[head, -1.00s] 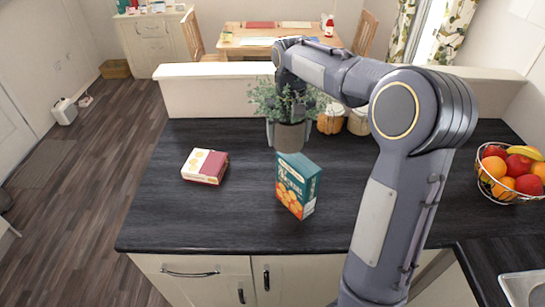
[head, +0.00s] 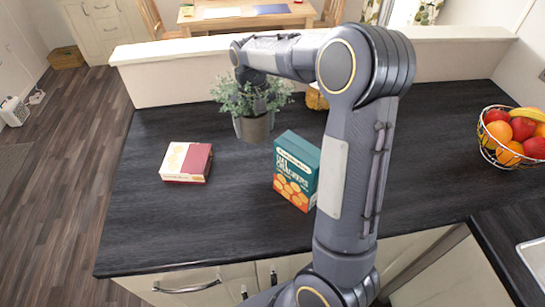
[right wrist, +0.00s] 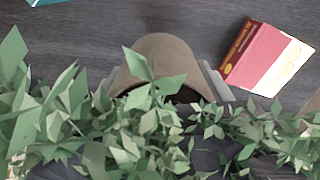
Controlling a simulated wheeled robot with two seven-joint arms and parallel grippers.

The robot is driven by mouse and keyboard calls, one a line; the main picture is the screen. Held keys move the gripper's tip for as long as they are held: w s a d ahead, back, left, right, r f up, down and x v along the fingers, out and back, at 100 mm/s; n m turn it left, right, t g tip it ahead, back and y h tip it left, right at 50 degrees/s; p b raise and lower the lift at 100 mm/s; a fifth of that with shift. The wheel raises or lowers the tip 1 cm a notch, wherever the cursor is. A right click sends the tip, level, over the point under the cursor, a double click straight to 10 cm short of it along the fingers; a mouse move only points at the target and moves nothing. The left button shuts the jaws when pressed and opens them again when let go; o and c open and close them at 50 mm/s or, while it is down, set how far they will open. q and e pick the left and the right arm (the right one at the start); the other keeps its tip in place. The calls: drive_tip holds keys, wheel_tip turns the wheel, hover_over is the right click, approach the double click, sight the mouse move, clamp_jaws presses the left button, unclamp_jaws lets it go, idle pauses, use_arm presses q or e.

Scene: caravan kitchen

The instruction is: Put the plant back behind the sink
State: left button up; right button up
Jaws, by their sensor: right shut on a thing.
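The plant has bushy grey-green leaves (head: 235,96) and a grey-brown pot (head: 256,128). It is upright over the back left part of the dark worktop; I cannot tell whether its base clears the surface. My right gripper (head: 254,124) is shut on the pot, one finger on each side. In the right wrist view the pot rim (right wrist: 165,50) sits between the fingers, and leaves cover much of the lower picture. The sink (head: 537,257) shows only as a pale corner at the lower right edge. My left gripper is not in view.
A teal cracker box (head: 297,170) stands right of and nearer than the plant. A red and cream box (head: 186,162) lies at left. An orange-toned jar (head: 316,98) is partly hidden behind my arm. A wire fruit basket (head: 510,137) stands at right. A low cream wall (head: 170,83) edges the back.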

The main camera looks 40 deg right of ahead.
wheel_tip(320, 180, down, 2)
drive_tip(key=shift+f+b, duration=0.25)
drive_tip(key=shift+b, duration=0.15)
drive_tip(key=p, duration=0.2)
approach(257, 163)
wheel_tip(257, 163, down, 5)
drive_tip(key=shift+s+f, duration=0.1)
drive_tip(key=shift+f, duration=0.5)
drive_tip(key=shift+b, duration=0.3)
drive_tip(key=o, duration=0.9)
drive_tip(key=shift+f, duration=0.2)
drive_tip(key=o, duration=0.5)
drive_tip(key=shift+r, duration=0.1)
drive_tip(key=shift+c, duration=0.2)
